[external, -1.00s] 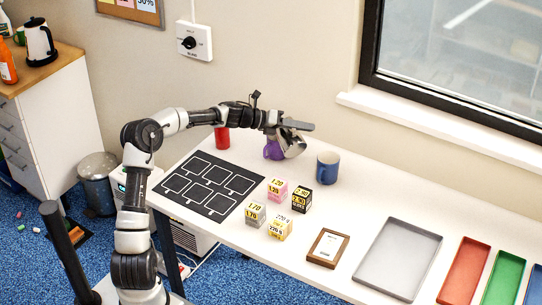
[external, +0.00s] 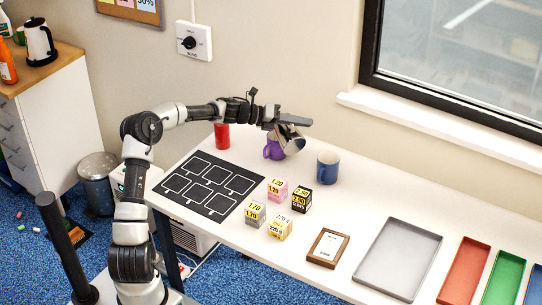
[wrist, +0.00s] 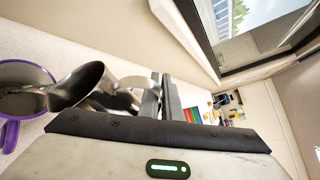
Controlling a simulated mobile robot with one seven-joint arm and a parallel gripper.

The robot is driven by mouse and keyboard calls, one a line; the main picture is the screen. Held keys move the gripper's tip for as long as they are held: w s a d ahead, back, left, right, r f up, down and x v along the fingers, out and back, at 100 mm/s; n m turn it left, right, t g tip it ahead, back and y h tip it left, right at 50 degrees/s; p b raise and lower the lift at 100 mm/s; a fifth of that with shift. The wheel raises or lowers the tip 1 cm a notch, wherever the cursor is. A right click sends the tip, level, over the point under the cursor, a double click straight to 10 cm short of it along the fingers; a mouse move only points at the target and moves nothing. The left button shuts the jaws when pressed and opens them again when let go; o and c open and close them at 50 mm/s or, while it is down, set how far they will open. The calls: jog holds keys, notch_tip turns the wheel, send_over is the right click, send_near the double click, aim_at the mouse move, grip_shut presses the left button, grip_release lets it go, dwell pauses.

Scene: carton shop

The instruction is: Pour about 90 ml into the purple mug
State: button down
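The purple mug (external: 271,151) stands upright near the back of the table; it also shows at the left edge of the wrist view (wrist: 8,134). A shiny metal pitcher (external: 292,141) is held tilted above and beside it. In the wrist view the pitcher's spout (wrist: 66,88) points down at the mug's opening. The inside of the mug looks grey and dark; I cannot tell its liquid level. My gripper (external: 290,124) is shut on the pitcher's handle (wrist: 137,82), with its fingers showing in the wrist view (wrist: 162,98).
A blue mug (external: 328,168) stands to the right and a red can (external: 222,137) to the left. Several price-marked boxes (external: 278,189), a black mat (external: 206,188), a frame (external: 327,248) and a grey tray (external: 372,274) lie in front. The window sill (external: 440,125) is behind.

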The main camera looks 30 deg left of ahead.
jog(key=shift+w+a+r+p, duration=0.25)
jog(key=shift+a+r+p, duration=0.05)
jog(key=shift+p, duration=0.8)
jog(key=s+d+f+m+y+b, duration=0.2)
jog(key=d+f+m+b, duration=0.2)
jog(key=f+b, duration=0.2)
jog(key=shift+s+d+t+b, duration=0.3)
jog(key=shift+t+b, duration=0.1)
jog(key=shift+b, duration=0.5)
jog(key=shift+f+y, duration=0.15)
jog(key=shift+y, duration=0.15)
dwell(0.5)
